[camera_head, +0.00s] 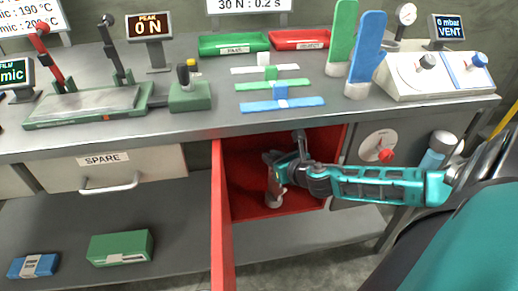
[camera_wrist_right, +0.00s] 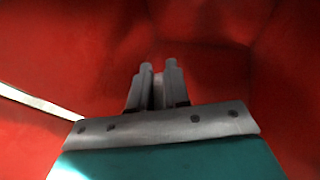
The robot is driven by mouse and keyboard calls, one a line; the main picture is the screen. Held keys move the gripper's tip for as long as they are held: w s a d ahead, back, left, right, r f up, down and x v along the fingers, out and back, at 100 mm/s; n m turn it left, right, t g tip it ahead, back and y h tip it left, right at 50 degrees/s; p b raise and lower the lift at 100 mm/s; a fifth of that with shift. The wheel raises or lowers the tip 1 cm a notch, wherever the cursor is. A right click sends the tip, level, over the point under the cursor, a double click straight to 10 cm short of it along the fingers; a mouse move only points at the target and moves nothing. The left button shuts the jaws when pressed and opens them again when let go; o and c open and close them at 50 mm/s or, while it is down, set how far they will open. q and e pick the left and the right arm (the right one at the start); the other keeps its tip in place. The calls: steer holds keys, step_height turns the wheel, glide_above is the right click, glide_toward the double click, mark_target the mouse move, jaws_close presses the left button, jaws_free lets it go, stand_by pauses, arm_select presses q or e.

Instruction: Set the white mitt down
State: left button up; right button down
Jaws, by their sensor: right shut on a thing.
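My right gripper (camera_head: 274,190) reaches into the red-lined compartment (camera_head: 240,165) below the bench. In the right wrist view the two grey fingers (camera_wrist_right: 155,85) are close together, with a narrow pale strip (camera_wrist_right: 158,92) between them. A small pale shape (camera_head: 275,199) shows at the fingertips in the head view. I take it to be the white mitt, but its outline is mostly hidden and I cannot tell whether it touches the compartment floor. My left gripper is in neither view.
The compartment's red door (camera_head: 222,235) stands open towards me, left of my right arm. A drawer marked SPARE (camera_head: 115,168) is shut. Green (camera_head: 342,30) and blue (camera_head: 367,50) paddles stand on the bench. A green box (camera_head: 120,248) lies on the lower shelf.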

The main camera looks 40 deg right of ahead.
steer(key=r+b+x, duration=0.1)
steer(key=x, duration=0.6)
steer(key=shift+w, duration=0.4)
steer(key=shift+r, duration=0.1)
steer(key=shift+b, duration=0.3)
steer(key=c, duration=1.1)
jaws_free()
